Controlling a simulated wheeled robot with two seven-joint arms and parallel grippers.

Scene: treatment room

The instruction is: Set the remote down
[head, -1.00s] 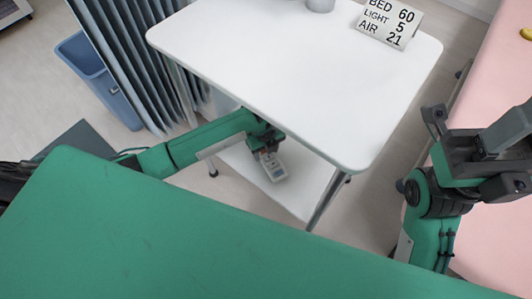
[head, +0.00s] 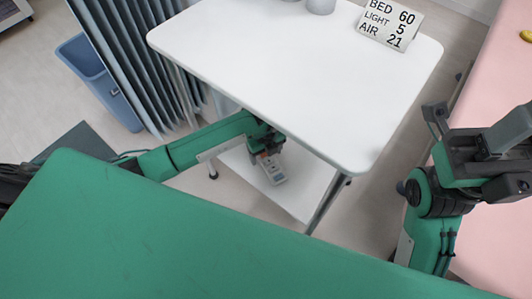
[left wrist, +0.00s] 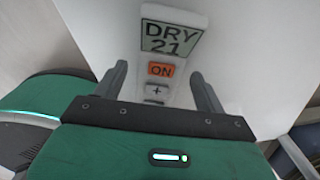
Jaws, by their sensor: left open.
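The remote (head: 273,174) is pale, with a grey display and an orange button. It appears to lie on the white lower shelf (head: 298,196) of the table. In the left wrist view the remote (left wrist: 171,38) shows its display reading "DRY 21", an "ON" button and a plus button.
The white tabletop (head: 290,75) overhangs the shelf, close above my left arm. A sign (head: 390,24) and a grey cup (head: 321,5) stand on it. A blue bin (head: 98,80) and a grey folding screen (head: 135,60) are left. A pink bed (head: 505,90) is right.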

